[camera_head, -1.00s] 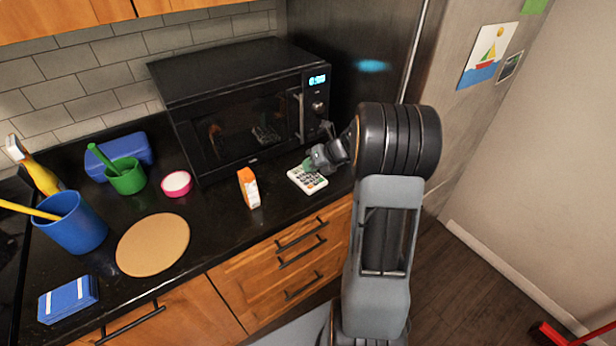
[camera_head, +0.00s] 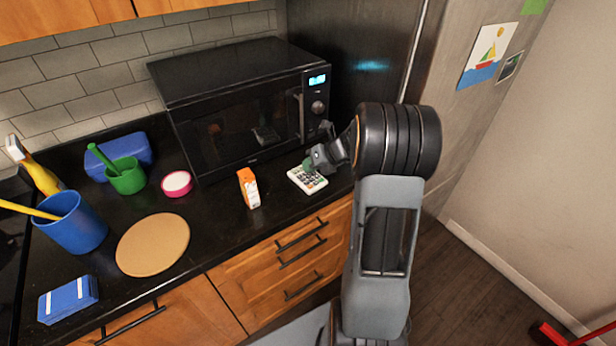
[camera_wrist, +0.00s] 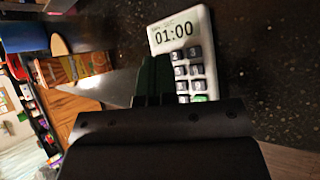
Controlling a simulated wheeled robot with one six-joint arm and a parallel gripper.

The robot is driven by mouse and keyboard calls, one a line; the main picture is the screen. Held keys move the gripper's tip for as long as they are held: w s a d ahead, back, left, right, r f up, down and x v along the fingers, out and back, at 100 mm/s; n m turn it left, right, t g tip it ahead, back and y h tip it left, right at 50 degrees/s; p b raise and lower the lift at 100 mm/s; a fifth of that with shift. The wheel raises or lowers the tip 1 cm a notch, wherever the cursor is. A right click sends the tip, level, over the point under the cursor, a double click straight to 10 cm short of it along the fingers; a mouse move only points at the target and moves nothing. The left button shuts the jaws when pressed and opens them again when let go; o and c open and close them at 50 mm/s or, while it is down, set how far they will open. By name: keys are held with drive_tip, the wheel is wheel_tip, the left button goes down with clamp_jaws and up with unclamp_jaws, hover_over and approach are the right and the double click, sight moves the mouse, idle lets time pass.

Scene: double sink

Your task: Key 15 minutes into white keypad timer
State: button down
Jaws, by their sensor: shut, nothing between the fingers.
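The white keypad timer (camera_head: 309,182) lies on the black counter in front of the microwave's right end. In the wrist view the timer (camera_wrist: 187,22) shows 01:00 on its display, with dark numbered keys and a green key below. My gripper (camera_head: 309,166) is shut and empty, its fingertips over the upper left part of the timer. In the wrist view its dark green fingers (camera_wrist: 153,80) stand beside the keypad's left edge and my wrist hides the lower keys. I cannot tell whether the tips touch a key.
An orange-and-white carton (camera_head: 249,188) stands left of the timer. The black microwave (camera_head: 240,110) is close behind it. A pink-rimmed bowl (camera_head: 176,183), a round tan board (camera_head: 153,245) and a blue container (camera_head: 73,225) are farther left. The counter's front edge is near the timer.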

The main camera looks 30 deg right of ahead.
sight(310, 176)
drive_tip(key=shift+f, duration=0.2)
drive_tip(key=shift+f, duration=0.25)
drive_tip(key=shift+f, duration=0.3)
idle(0.8)
drive_tip(key=shift+r, duration=0.15)
drive_tip(key=shift+r+p, duration=0.6)
drive_tip(key=shift+p, duration=0.2)
drive_tip(key=shift+r, duration=0.15)
wheel_tip(310, 176, up, 5)
drive_tip(key=p, duration=0.5)
idle(0.4)
